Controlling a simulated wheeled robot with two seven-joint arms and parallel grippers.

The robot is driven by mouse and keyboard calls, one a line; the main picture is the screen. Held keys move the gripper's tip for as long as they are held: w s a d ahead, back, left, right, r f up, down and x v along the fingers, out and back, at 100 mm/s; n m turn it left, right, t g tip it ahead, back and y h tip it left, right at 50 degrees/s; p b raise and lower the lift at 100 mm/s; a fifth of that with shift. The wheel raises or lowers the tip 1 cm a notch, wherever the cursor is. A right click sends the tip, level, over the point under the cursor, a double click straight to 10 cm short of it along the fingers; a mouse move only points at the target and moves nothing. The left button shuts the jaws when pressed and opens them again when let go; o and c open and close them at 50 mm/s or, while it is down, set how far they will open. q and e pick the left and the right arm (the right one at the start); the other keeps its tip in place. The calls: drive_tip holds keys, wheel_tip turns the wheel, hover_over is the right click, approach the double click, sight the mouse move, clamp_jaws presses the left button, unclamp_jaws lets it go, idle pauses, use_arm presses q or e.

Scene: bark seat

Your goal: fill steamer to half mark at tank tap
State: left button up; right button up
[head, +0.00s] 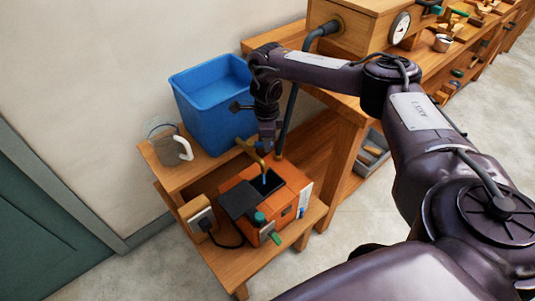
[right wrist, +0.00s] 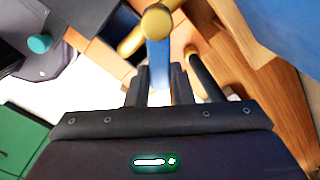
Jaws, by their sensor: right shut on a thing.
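The orange steamer (head: 294,178) sits on the low wooden shelf with a dark opening in its top and a black flap (head: 238,199) beside it. The brass tank tap (head: 248,148) is above the opening; it also shows in the right wrist view (right wrist: 157,20). A thin blue stream (head: 264,178) shows below its spout. The blue tank (head: 205,98) stands behind. My right gripper (head: 268,146) is at the tap, shut on what looks like its blue handle (right wrist: 158,52). The fingers partly hide it. The water level inside the steamer cannot be read. My left gripper is out of view.
A grey jug with a white handle (head: 168,150) stands left of the tank. A socket with a plug and black cord (head: 200,217) is left of the steamer. A workbench (head: 330,103) rises to the right. Floor is clear at the front right.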

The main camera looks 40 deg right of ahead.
drive_tip(key=shift+o, duration=0.2)
drive_tip(key=shift+s+a+f+m+p, duration=0.1)
drive_tip(key=shift+a+m+p, duration=0.65)
drive_tip(key=shift+a, duration=0.2)
drive_tip(key=shift+s+a+m+p, duration=0.15)
drive_tip(key=shift+a+m+p, duration=0.15)
drive_tip(key=shift+m+p, duration=0.4)
drive_tip(key=shift+o, duration=0.4)
drive_tip(key=m+p, duration=0.1)
drive_tip(key=a+m+p, duration=0.1)
drive_tip(key=m+p, duration=0.1)
drive_tip(key=shift+s+a+r, duration=0.2)
drive_tip(key=shift+a+r, duration=0.1)
drive_tip(key=m+p, duration=0.1)
drive_tip(key=s+a+m+p, duration=0.1)
drive_tip(key=m, duration=0.1)
drive_tip(key=shift+a+p, duration=0.1)
drive_tip(key=shift+p, duration=0.3)
drive_tip(key=shift+c, duration=0.2)
drive_tip(key=shift+o, duration=0.7)
drive_tip(key=shift+s+a+f+m+p, duration=0.25)
drive_tip(key=shift+m+p, duration=0.25)
drive_tip(key=shift+m, duration=0.15)
drive_tip(key=shift+o, duration=0.5)
drive_tip(key=shift+s+f, duration=0.1)
drive_tip(key=o, duration=0.5)
drive_tip(key=shift+a, duration=0.15)
